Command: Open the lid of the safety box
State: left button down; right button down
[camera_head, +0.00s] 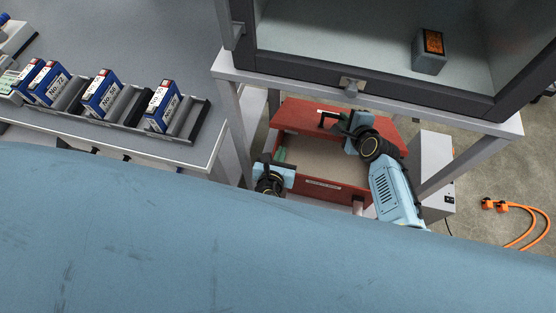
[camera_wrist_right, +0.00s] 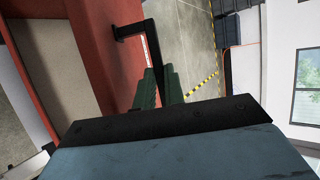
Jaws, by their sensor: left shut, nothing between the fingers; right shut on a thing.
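The red safety box (camera_head: 318,188) stands low under the chamber's stand, with its pale inside showing. Its red lid (camera_head: 298,112) is raised off the box's near edge; how far it is tilted is hard to tell. My right gripper (camera_head: 344,122) is shut on the black lid handle (camera_head: 326,115). In the right wrist view the handle (camera_wrist_right: 130,31) runs down to the green fingers (camera_wrist_right: 160,88), beside the red lid (camera_wrist_right: 100,30). My left gripper (camera_head: 281,155) is shut and empty at the box's left side, apart from the handle.
The chamber (camera_head: 370,95) stands on a light frame (camera_head: 480,122) just above the box, with a small orange-labelled block (camera_head: 430,52) inside. A table (camera_head: 150,148) with blue boxes is on the left. A white unit (camera_head: 436,165) and orange cable (camera_head: 530,230) are on the right.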

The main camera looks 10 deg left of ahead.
pick_arm(q)
jog(key=shift+w+r, duration=1.4)
jog(key=shift+r, duration=0.15)
